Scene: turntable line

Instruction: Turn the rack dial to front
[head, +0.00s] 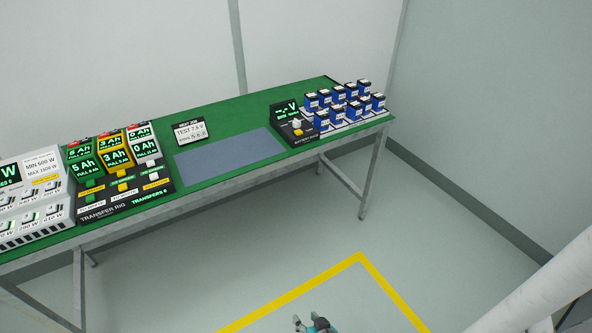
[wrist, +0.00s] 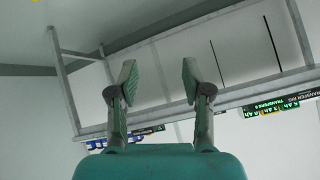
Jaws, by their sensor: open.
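I see no rack and no dial marked front in either view. My gripper (head: 309,321) shows at the bottom edge of the head view, over the floor near the yellow line and well apart from the bench. In the wrist view its two fingers (wrist: 158,78) stand apart with nothing between them, so it is open and empty. The wrist view shows the bench upside down beyond the fingers.
The green bench (head: 225,114) carries a white load unit (head: 40,225), a transfer rig (head: 125,203), a job card (head: 189,131), a grey mat (head: 230,157), a tester (head: 287,112) and several blue batteries (head: 338,110). Floor (head: 430,230) right of the bench is clear.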

